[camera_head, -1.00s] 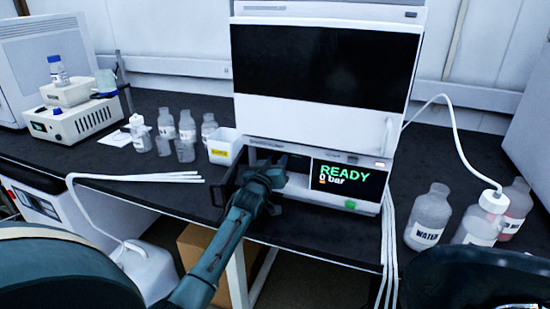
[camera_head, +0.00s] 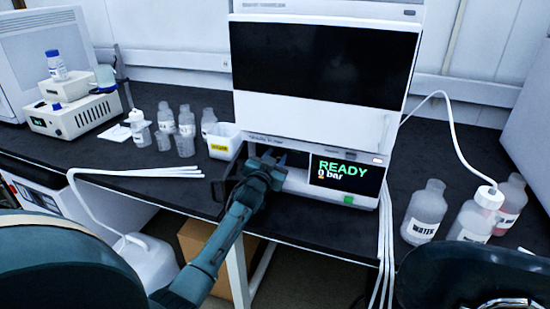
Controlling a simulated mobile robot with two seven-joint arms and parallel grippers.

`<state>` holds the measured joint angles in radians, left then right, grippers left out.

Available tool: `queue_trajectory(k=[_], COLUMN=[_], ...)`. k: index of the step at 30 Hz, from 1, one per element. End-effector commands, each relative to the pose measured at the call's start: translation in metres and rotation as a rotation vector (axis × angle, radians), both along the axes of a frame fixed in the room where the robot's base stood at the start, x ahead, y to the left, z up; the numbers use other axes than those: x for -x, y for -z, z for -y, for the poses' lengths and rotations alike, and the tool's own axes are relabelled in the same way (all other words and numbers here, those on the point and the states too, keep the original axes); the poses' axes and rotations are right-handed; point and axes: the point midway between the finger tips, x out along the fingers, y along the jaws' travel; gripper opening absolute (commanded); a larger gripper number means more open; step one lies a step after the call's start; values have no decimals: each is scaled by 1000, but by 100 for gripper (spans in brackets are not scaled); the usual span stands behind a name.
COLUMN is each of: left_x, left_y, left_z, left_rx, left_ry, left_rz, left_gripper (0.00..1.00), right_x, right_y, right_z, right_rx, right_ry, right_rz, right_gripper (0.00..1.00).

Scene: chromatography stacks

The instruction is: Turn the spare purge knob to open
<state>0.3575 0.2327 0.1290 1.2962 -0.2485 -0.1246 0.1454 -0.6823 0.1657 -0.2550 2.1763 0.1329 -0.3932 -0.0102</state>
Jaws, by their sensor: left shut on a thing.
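My left gripper (camera_head: 272,160) reaches into the open front bay at the lower left of the chromatography stack (camera_head: 300,118). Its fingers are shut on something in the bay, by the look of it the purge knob. The knob itself is hidden behind the gripper and wrist, so I cannot see which way it points. The pump display (camera_head: 345,174) to the right of the gripper reads READY and 0 bar. My right gripper is not in view.
A white bin with a yellow label (camera_head: 224,142) stands just left of the stack, with several bottles (camera_head: 186,122) beyond it. White tubes (camera_head: 386,240) hang at the stack's right side. A WATER bottle (camera_head: 425,212) and other bottles stand at the right.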

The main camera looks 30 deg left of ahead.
Motion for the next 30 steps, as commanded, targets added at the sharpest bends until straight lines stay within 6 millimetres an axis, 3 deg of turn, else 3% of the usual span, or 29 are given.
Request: queue_trajectory(k=[11,12,19,30], left_x=[0,0,0,0], left_y=[1,1,0,0], left_z=[0,0,0,0], left_rx=[-9,-9,-7,-4], left_ry=[0,0,0,0], left_rz=[-3,-3,-3,-1], left_gripper=[9,33,52,53], right_x=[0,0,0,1], right_y=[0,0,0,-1], right_z=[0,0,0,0], right_rx=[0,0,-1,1], right_ry=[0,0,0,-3], right_rz=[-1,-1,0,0], right_gripper=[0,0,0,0])
